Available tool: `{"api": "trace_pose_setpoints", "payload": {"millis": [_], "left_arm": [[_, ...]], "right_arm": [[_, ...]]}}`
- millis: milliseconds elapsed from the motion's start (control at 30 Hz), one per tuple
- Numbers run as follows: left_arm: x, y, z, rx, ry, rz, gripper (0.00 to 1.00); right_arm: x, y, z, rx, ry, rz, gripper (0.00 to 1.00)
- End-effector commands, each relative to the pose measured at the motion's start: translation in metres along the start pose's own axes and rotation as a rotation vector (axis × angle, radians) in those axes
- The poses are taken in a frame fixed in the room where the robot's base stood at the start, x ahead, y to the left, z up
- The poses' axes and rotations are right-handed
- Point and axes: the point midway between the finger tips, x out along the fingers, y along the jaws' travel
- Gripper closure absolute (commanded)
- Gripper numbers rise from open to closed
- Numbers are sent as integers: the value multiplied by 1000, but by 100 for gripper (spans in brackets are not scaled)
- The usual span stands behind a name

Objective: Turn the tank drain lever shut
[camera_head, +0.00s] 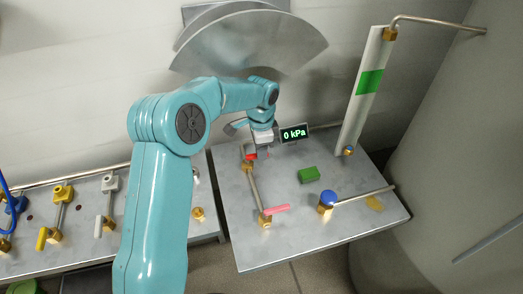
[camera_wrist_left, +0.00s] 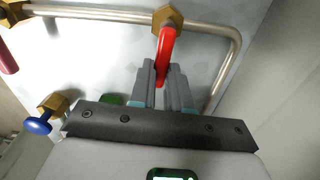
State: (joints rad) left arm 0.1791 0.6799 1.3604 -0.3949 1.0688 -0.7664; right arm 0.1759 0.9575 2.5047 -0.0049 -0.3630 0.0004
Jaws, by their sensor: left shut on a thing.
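A red lever (camera_wrist_left: 166,50) on a brass valve (camera_wrist_left: 168,17) joins a steel pipe; its free end lies between the fingers of my left gripper (camera_wrist_left: 163,82). The gripper is shut on it. In the head view, my left gripper (camera_head: 261,148) is over the back left of the grey plate, and only a bit of the red lever (camera_head: 250,157) shows beside it. A pink lever (camera_head: 276,209) is on a brass valve nearer the front. A blue-handled valve (camera_head: 328,197) stands to its right. I cannot tell by label which lever is the tank drain.
A green block (camera_head: 308,174) lies mid-plate. A small display (camera_head: 294,133) reads 0 kPa. A tall pale gauge strip (camera_head: 364,90) with a green band stands at back right. A second bench (camera_head: 75,250) with several valves is at left. A big curved tank wall (camera_head: 460,170) is at right.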

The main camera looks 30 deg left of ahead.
Motion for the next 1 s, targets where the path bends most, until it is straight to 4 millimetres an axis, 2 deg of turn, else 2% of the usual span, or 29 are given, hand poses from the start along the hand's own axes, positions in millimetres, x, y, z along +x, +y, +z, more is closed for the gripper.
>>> {"api": "trace_pose_setpoints", "payload": {"millis": [300, 733, 767, 800, 833, 1000], "left_arm": [[2, -2, 2, -76, -6, 5, 100], [3, -3, 2, -85, -7, 6, 100], [3, -3, 2, -85, -8, 6, 77], [3, -3, 2, -85, -7, 6, 64], [2, -3, 2, -85, -7, 6, 57], [2, -3, 1, -83, -4, 4, 57]], "right_arm": [[-1, 0, 0, 0, 0, 0, 57], [-1, 0, 0, 0, 0, 0, 57], [-1, 0, 0, 0, 0, 0, 57], [-1, 0, 0, 0, 0, 0, 57], [-1, 0, 0, 0, 0, 0, 57], [-1, 0, 0, 0, 0, 0, 57]]}}
